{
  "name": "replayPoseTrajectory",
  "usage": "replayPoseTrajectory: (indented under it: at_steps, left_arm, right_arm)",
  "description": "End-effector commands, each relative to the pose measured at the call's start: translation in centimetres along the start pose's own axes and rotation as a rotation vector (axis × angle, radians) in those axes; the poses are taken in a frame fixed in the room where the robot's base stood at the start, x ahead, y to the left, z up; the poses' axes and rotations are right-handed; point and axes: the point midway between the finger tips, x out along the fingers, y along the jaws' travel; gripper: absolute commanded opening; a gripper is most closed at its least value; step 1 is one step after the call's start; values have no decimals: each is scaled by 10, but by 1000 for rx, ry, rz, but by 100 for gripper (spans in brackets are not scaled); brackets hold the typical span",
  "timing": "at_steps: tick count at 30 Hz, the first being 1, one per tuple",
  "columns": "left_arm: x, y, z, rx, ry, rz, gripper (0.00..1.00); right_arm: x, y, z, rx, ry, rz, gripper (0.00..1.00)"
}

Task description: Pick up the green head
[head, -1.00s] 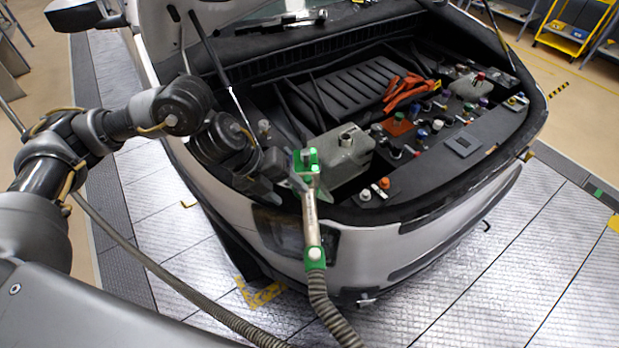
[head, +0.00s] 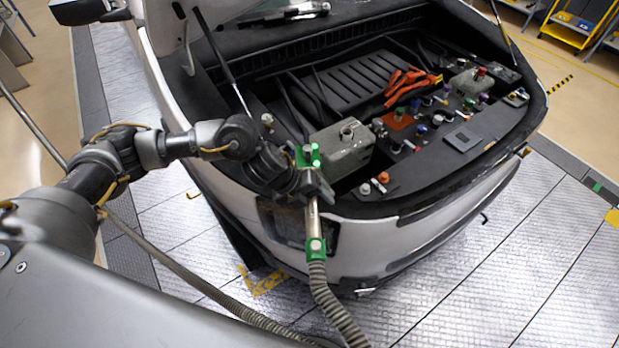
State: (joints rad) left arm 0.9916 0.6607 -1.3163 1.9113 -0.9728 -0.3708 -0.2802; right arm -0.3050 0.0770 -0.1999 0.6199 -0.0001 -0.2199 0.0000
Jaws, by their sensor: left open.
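The green head (head: 307,156) is the top of a metal filling nozzle. It stands upright at the front edge of the car's open bay. A metal tube (head: 313,217) runs down from it to a green collar (head: 316,247) on a grey ribbed hose (head: 325,295). My left gripper (head: 319,190) is open, just below the green head at the top of the tube. Its fingers hide part of the tube, and I cannot tell whether they touch it. My right gripper is not in view.
A grey tank with a filler neck (head: 343,146) stands close behind the head. Several coloured caps and orange cables (head: 411,84) lie further right in the bay. The raised hood's strut (head: 222,62) is left of the head.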

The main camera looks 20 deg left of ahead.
Motion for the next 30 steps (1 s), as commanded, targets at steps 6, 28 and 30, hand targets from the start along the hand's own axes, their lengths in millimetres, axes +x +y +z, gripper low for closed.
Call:
replayPoseTrajectory:
  at_steps: [6, 28, 30]
  left_arm:
    - [3, 0, 0, 1, -1, -1, 56]
    - [3, 0, 0, 1, -1, -1, 0]
    - [3, 0, 0, 1, -1, -1, 0]
  right_arm:
    - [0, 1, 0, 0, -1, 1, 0]
    - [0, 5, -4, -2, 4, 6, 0]
    - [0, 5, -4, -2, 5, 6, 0]
